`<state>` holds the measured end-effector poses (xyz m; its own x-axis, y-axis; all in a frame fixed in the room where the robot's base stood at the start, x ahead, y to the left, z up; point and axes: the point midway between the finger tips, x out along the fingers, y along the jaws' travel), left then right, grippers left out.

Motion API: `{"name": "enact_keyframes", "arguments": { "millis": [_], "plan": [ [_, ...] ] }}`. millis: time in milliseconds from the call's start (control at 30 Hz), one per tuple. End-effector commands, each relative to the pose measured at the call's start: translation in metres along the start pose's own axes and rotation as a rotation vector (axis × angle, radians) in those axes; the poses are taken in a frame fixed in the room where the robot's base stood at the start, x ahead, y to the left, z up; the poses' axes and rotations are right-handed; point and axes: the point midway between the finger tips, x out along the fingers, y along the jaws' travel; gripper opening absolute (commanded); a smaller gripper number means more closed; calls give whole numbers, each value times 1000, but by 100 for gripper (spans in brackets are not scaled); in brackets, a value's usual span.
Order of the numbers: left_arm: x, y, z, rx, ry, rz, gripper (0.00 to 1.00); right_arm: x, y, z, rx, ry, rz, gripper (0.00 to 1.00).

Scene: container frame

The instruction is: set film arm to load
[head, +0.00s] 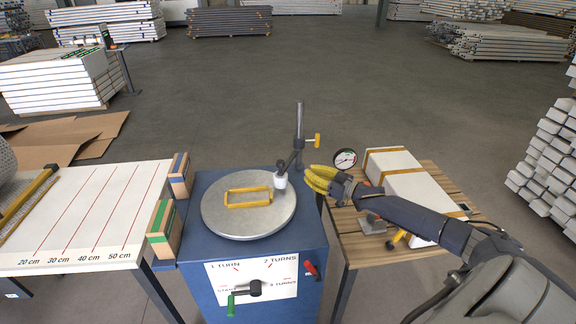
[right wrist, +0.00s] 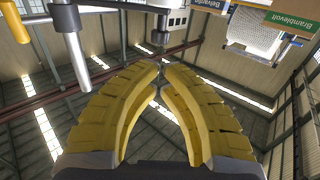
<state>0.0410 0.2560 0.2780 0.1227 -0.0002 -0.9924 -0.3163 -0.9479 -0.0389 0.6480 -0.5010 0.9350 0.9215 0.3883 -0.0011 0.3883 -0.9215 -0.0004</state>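The film arm is a dark link (head: 292,160) on an upright metal post (head: 299,122) at the back right of the blue turntable machine (head: 318,243). Its white-grey end piece (head: 281,180) hangs over the right part of the round grey turntable (head: 230,218). My right gripper (head: 308,180) has yellow fingers and is just right of that end piece; touching cannot be told. In the right wrist view its fingertips (right wrist: 158,66) meet or nearly meet, with nothing between them. A metal rod (right wrist: 71,48) shows left of them there. My left gripper is not in view.
A yellow frame (head: 249,197) lies on the turntable. A yellow knob (head: 317,141) and round gauge (head: 345,159) are near my right gripper. A wooden table (head: 350,238) carries a white box (head: 392,162). A white-topped table (head: 100,215) stands left.

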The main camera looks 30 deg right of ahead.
Motion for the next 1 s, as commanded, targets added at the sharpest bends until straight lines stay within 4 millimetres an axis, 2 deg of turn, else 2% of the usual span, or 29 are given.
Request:
{"name": "enact_keyframes", "arguments": {
  "millis": [600, 800, 1000],
  "plan": [
    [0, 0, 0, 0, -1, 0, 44, 77, 0, -1, 0, 3, -1, 0],
    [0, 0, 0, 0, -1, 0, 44, 91, 0, -1, -1, 2, -1, 0],
    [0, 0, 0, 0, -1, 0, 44, 96, 0, -1, 1, 1, -1, 0]
  ]
}}
